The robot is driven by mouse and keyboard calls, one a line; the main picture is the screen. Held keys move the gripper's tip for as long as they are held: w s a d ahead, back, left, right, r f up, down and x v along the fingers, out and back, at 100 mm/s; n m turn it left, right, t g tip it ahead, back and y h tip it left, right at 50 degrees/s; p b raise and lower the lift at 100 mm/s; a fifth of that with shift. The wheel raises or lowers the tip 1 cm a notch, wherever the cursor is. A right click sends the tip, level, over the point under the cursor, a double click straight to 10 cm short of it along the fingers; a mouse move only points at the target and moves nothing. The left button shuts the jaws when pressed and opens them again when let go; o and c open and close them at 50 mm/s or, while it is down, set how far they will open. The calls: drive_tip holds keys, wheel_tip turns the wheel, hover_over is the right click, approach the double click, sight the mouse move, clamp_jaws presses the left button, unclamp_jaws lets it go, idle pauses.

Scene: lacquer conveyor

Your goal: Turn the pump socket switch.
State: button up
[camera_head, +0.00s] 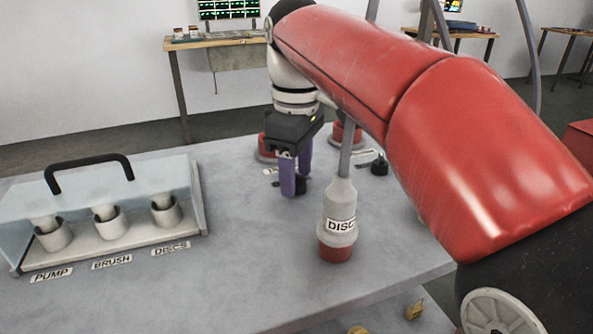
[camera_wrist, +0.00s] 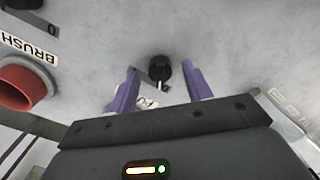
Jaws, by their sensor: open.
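A black switch knob (camera_wrist: 159,68) with a pale pointer line sits on the grey tabletop, between my spread fingers in the wrist view. In the head view the knob (camera_head: 300,185) is partly hidden by a finger. A partly covered plate with a 0 mark (camera_wrist: 147,102) lies beside it. No PUMP label shows at this knob. My gripper (camera_wrist: 159,90) is open, its purple fingers on either side of the knob; contact cannot be told. In the head view my gripper (camera_head: 292,188) points down, in front of a red socket (camera_head: 266,148).
A grey DISCS plug (camera_head: 339,205) with a hose stands on a red base nearby. Another red socket (camera_head: 346,133) and black knob (camera_head: 379,164) are to the right. A clear-covered box (camera_head: 120,185) with a black handle and PUMP, BRUSH, DISCS labels stands left.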

sight(297, 174)
drive_tip(key=shift+r, duration=3.6)
